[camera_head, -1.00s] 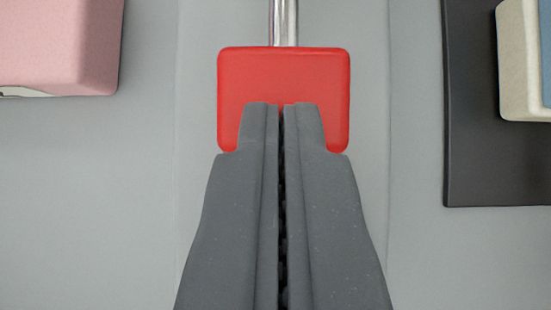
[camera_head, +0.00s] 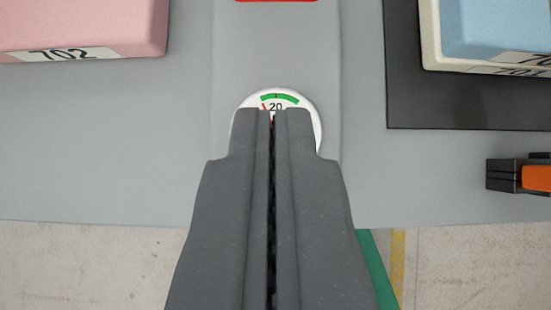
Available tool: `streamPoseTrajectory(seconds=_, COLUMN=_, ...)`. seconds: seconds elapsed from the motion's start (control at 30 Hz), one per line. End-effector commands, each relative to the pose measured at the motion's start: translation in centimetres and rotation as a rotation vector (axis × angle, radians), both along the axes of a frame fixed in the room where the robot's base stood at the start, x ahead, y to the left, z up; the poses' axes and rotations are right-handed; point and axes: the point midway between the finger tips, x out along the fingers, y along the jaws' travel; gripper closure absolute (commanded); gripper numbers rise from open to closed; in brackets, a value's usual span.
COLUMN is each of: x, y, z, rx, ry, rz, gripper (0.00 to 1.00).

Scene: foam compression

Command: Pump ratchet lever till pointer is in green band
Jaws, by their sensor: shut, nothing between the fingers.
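The ratchet lever's red paddle (camera_head: 276,1) shows only as a thin strip at the top edge; the rest of it is out of view. A short red mark shows at the left end of the green band. My gripper (camera_head: 272,112) is shut and empty, its fingertips over the gauge's lower part. They hide most of the dial, so I cannot tell where the pointer stands.
A pink foam block (camera_head: 80,25) labelled 702 sits at upper left. An orange and black tool (camera_head: 536,176) lies right. The grey surface's front edge borders floor.

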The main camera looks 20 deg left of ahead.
Motion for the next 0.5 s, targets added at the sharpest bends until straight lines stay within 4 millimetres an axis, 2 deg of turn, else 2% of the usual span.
streamPoseTrajectory(seconds=0.2, x=-0.9, y=0.44, z=0.84, rx=0.0, ry=-0.001, rz=0.001, gripper=1.0)
streamPoseTrajectory(seconds=0.5, x=-1.0, y=0.5, z=0.92, rx=0.0, ry=-0.001, rz=0.001, gripper=1.0)
